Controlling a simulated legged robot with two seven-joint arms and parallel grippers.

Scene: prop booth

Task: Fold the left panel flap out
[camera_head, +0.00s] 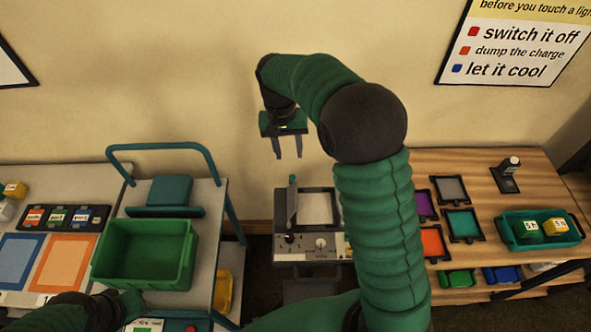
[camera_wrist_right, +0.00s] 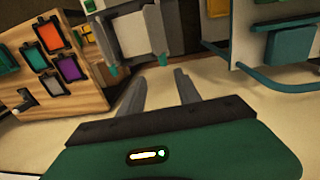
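A light panel (camera_head: 317,208) with a pale face in a grey frame stands at the middle of the head view. Its left flap (camera_head: 292,207) is a dark grey plate with a teal tip, standing up along the panel's left side. In the right wrist view the panel (camera_wrist_right: 132,38) appears upside down, with the flap (camera_wrist_right: 155,32) on its right. My right gripper (camera_head: 288,155) is open and empty, above and behind the panel, apart from the flap. The panel's right side is hidden by my right arm in the head view. My left gripper (camera_head: 130,303) is low at left; its fingers are unclear.
A teal-handled cart (camera_head: 218,212) with a green crate (camera_head: 183,280) stands left of the panel. A wooden table (camera_head: 480,180) with coloured filter frames and a teal tray (camera_head: 510,244) stands at right. The wall (camera_head: 200,80) is close behind my right gripper.

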